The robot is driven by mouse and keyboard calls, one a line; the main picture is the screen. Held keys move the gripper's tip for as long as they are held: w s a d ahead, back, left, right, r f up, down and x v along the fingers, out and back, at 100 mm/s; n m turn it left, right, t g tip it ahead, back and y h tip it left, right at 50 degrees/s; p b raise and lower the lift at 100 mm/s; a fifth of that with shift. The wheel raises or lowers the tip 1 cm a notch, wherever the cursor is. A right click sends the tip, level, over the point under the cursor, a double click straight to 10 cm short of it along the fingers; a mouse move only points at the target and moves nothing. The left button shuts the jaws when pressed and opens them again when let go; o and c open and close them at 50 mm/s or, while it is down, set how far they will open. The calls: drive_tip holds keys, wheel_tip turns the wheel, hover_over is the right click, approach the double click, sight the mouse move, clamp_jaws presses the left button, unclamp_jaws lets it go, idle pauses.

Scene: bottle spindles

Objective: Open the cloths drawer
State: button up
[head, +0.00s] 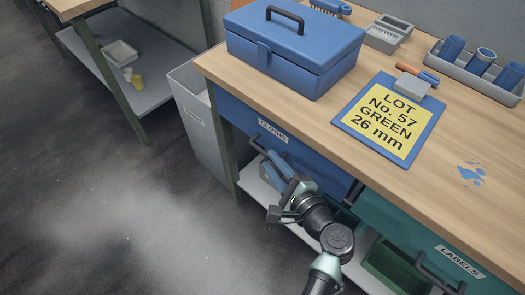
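The cloths drawer (315,158) is the blue front under the left part of the bench top, with a white label reading CLOTHS (272,131). Its front looks flush with the bench, so the drawer appears shut. A dark bar handle (256,145) sits below the label, its right part hidden by my gripper. My gripper (276,168) is at the handle, reaching up from below right. Its fingertips are small and overlap the handle in this view. I cannot tell whether they touch it, straddle it or are closed on it.
A teal drawer labelled LABELS (459,262) is to the right, with its own handle. A grey bin (197,125) stands left of the bench. A blue toolbox (294,50) and a lot sign (388,120) are on top. Open floor (130,220) lies to the left.

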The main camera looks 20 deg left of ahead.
sight(267, 157)
drive_tip(key=x, duration=0.5)
drive_tip(key=shift+b, duration=0.35)
clamp_jaws()
idle(1.1)
